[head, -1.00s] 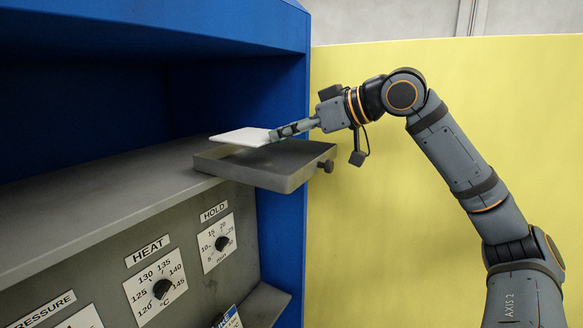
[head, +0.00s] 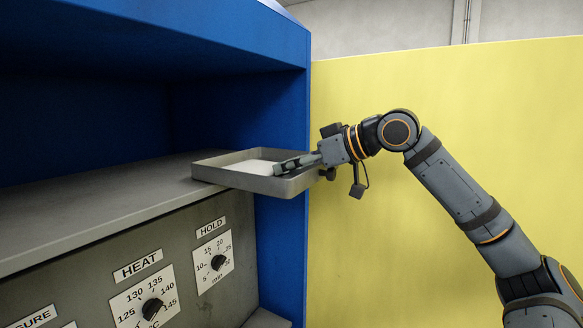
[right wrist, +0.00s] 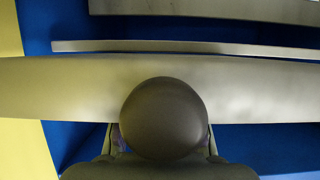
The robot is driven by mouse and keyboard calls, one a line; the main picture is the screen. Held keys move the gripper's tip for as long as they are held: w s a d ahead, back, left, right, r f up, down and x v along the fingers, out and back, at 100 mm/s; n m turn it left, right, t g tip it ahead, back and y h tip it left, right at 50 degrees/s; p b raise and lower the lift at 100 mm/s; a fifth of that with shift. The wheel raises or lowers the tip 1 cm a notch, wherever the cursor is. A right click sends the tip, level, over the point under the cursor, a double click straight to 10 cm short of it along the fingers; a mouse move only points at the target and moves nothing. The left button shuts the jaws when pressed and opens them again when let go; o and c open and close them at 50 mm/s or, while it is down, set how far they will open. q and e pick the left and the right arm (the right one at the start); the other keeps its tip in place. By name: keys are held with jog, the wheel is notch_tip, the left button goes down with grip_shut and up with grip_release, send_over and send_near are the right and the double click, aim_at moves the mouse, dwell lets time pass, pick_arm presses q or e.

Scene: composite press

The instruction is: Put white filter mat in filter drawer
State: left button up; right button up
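The white filter mat (head: 252,167) lies low inside the grey filter drawer (head: 247,184), within its raised walls. The drawer juts out at the right end of the grey shelf. My right gripper (head: 279,168) reaches into the drawer from the right, its fingertips at the mat's near right edge. I cannot tell whether the fingers still grip the mat. In the right wrist view, the drawer's front wall (right wrist: 60,90) and round dark knob (right wrist: 164,118) cover the fingertips and mat. My left gripper is not in view.
The blue press housing (head: 240,115) stands behind and beside the drawer. Below the shelf is a grey panel with HEAT (head: 152,308) and HOLD (head: 218,262) dials. A yellow wall (head: 430,80) stands behind my right arm.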

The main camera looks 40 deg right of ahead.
jog(key=o, duration=0.3)
jog(key=shift+r, duration=0.1)
jog(key=shift+s+d, duration=0.1)
jog(key=shift+s, duration=0.05)
jog(key=b+v, duration=0.2)
jog(key=v, duration=0.1)
jog(key=shift+s+d+b, duration=0.15)
jog(key=shift+s+b, duration=0.05)
jog(key=shift+b, duration=0.1)
jog(key=b+v, duration=0.1)
jog(key=v, duration=0.7)
jog(key=shift+r, duration=0.2)
